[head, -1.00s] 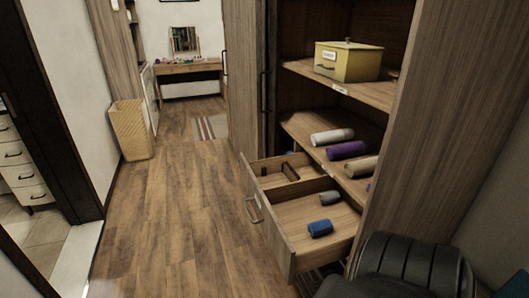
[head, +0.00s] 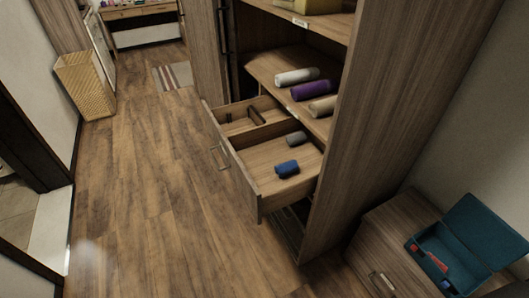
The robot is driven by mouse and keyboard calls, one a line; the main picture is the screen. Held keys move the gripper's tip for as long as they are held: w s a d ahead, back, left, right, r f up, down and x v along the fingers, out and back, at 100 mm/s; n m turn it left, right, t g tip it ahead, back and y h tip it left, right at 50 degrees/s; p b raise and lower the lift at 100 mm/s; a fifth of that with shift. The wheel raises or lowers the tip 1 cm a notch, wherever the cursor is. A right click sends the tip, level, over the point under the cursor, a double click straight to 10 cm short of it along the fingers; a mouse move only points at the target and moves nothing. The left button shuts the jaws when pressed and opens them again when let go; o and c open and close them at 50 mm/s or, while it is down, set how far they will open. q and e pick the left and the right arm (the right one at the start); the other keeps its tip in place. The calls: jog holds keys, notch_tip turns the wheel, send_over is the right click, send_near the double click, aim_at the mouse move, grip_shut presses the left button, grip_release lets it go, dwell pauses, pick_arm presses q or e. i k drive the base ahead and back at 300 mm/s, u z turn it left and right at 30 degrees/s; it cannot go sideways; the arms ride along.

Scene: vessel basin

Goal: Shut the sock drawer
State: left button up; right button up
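A wooden drawer (head: 238,170) stands pulled out of the open wardrobe in the head view. Its front panel faces left and carries a metal handle (head: 220,158). A divider splits it into compartments. A blue rolled sock (head: 287,168) and a grey rolled sock (head: 296,138) lie in the nearer compartment. The farther compartment holds small dividers and no socks that I can see. Neither of my grippers shows in the head view.
Rolled white (head: 296,76), purple (head: 311,90) and tan (head: 324,106) bundles lie on the shelf above the drawer. A low cabinet (head: 385,238) with an open teal box (head: 450,250) stands at right. A wicker basket (head: 86,85) stands at left. The wooden floor (head: 150,190) left of the drawer is clear.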

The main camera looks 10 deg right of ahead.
aim_at(250, 153)
jog(key=k, duration=0.5)
jog(key=z, duration=0.85)
jog(key=i, duration=0.7)
jog(key=u, duration=0.25)
